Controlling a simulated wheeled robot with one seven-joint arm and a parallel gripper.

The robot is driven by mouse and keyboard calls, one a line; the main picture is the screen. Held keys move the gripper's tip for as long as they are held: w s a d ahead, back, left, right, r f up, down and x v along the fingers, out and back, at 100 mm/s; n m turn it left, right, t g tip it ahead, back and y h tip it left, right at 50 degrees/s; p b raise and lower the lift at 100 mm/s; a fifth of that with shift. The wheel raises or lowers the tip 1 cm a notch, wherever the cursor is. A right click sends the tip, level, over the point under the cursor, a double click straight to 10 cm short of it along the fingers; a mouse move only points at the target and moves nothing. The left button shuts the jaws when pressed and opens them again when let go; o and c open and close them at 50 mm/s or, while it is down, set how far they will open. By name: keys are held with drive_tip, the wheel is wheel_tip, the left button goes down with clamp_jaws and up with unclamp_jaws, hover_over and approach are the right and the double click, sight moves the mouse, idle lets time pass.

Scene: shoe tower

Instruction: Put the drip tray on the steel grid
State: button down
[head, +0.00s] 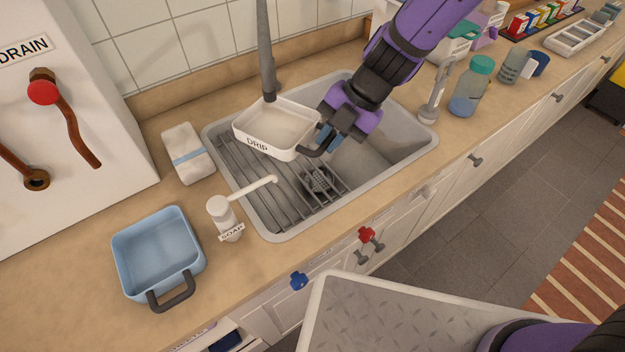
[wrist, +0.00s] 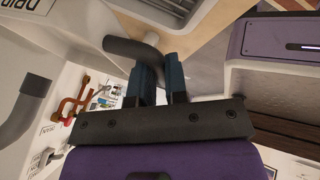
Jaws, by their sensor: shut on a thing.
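The drip tray (head: 277,128) is a white, shallow, rectangular tray marked DRIP with a dark handle. In the head view it is over the back part of the steel grid (head: 265,190); I cannot tell for sure whether it touches the grid. The grid covers the left part of the sink. My gripper (head: 324,139) is at the tray's right side, shut on its dark handle. In the wrist view the blue fingers (wrist: 160,82) close around the dark handle (wrist: 130,47). The tray hides part of the grid's back bars.
The grey faucet (head: 266,50) comes down right behind the tray. A white soap dispenser (head: 222,215) stands at the sink's front left, its spout over the grid. A dark scrubber-like item (head: 317,180) is at the grid's right. A blue pan (head: 158,255) and a wrapped cloth (head: 187,153) sit left.

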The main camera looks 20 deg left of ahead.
wheel_tip(320, 180, down, 16)
drive_tip(key=shift+f, duration=0.1)
idle(0.5)
drive_tip(key=c, duration=1.4)
unclamp_jaws()
drive_tip(key=v, duration=1.2)
